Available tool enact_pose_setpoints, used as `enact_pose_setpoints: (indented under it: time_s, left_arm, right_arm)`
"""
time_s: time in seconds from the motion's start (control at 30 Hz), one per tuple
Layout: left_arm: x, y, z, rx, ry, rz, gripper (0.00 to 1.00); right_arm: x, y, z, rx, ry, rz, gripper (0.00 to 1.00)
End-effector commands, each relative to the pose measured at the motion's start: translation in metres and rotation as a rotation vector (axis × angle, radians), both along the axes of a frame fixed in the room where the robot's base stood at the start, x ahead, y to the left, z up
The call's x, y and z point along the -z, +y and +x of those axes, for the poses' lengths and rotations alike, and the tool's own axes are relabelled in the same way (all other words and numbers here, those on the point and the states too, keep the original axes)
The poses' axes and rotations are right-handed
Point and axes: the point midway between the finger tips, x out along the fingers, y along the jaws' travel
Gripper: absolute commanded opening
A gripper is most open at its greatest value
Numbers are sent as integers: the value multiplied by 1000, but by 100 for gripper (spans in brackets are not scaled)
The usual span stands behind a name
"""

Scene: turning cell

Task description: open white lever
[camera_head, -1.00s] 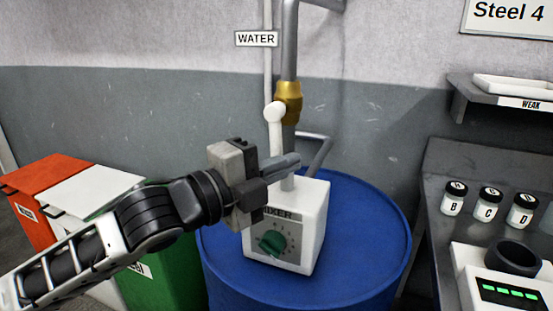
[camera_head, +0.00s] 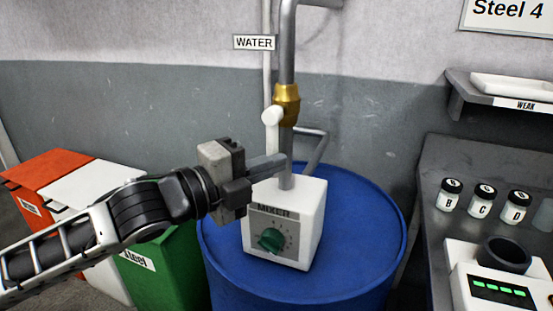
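The white lever (camera_head: 272,138) hangs down from a round white knob beside the brass valve (camera_head: 287,105) on the grey water pipe. It points downward, and its lower end is hidden behind my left gripper's fingers. My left gripper (camera_head: 268,165) comes in from the left, with its fingers pointing right across the lever's lower end, just above the mixer box. The fingers overlap from this angle, so I cannot tell whether they are open or shut, or whether they touch the lever. My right gripper is not in view.
The white mixer box (camera_head: 312,225) with a green dial stands on a blue drum (camera_head: 365,240) below the valve. Red, white and green bins (camera_head: 170,258) stand at left. At right, a grey bench (camera_head: 425,205) holds labelled jars and a device with a green display.

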Motion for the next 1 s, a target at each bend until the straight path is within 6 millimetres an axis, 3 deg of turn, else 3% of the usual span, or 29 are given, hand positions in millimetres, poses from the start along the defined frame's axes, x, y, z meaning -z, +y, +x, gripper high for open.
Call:
enact_pose_setpoints:
  time_s: [0.27,0.6,1.0]
  left_arm:
    - [0,0,3,-15,-2,5,0]
    - [-1,-37,-15,-1,-2,1,0]
    - [3,14,-57,-2,-2,6,0]
  right_arm:
    - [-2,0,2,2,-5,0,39]
    - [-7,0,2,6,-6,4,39]
    - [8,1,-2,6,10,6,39]
